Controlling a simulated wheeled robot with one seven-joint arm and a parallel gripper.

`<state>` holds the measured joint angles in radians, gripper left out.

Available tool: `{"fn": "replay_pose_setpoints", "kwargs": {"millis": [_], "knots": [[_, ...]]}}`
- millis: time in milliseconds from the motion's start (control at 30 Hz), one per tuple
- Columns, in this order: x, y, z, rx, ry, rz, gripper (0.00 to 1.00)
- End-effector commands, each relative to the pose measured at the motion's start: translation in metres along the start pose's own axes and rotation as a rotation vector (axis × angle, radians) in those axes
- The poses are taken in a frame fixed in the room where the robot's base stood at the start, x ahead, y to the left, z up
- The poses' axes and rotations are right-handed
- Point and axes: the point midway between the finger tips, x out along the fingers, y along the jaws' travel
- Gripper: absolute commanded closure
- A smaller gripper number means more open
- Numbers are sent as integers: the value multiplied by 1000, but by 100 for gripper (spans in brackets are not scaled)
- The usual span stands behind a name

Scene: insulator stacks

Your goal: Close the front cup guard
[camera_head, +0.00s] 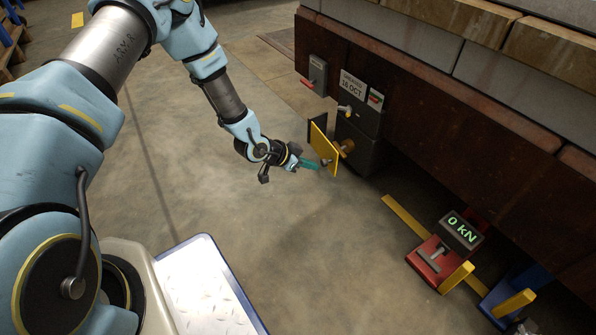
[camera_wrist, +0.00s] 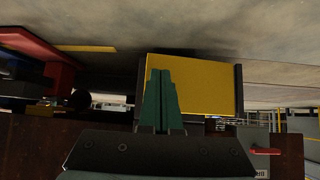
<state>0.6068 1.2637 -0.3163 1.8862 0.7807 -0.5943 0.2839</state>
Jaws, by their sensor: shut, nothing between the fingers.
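The front cup guard, a yellow plate (camera_head: 322,150) with dark edges, stands out from a dark box (camera_head: 358,150) low on the brown beam. A brownish round part (camera_head: 347,147) shows just behind the plate. My gripper (camera_head: 314,164) has its teal fingers together, at the lower part of the plate's near face. In the wrist view my gripper's fingers (camera_wrist: 161,85) are closed together in front of the yellow plate (camera_wrist: 210,85), overlapping its left part. Whether the fingertips touch the plate I cannot tell.
A sign panel (camera_head: 354,84) and a small grey switch box (camera_head: 317,75) are on the beam above. A red jack-like unit (camera_head: 428,262) with a "0 kN" display (camera_head: 461,230) and yellow bars stands at lower right. The concrete floor left of the plate is clear.

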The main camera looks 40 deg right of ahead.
Motion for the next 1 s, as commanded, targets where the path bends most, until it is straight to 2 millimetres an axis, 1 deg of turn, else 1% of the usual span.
{"fn": "replay_pose_setpoints", "kwargs": {"millis": [33,133,567,667,767,833,1000], "knots": [[5,0,-1,0,-1,0,100],[9,0,-6,-1,-1,0,100],[11,1,-10,-1,-1,1,100],[16,5,-18,-1,-1,2,100],[25,10,-26,0,-1,2,100],[28,11,-27,-2,-2,1,100],[29,11,-26,-2,0,1,100]]}}
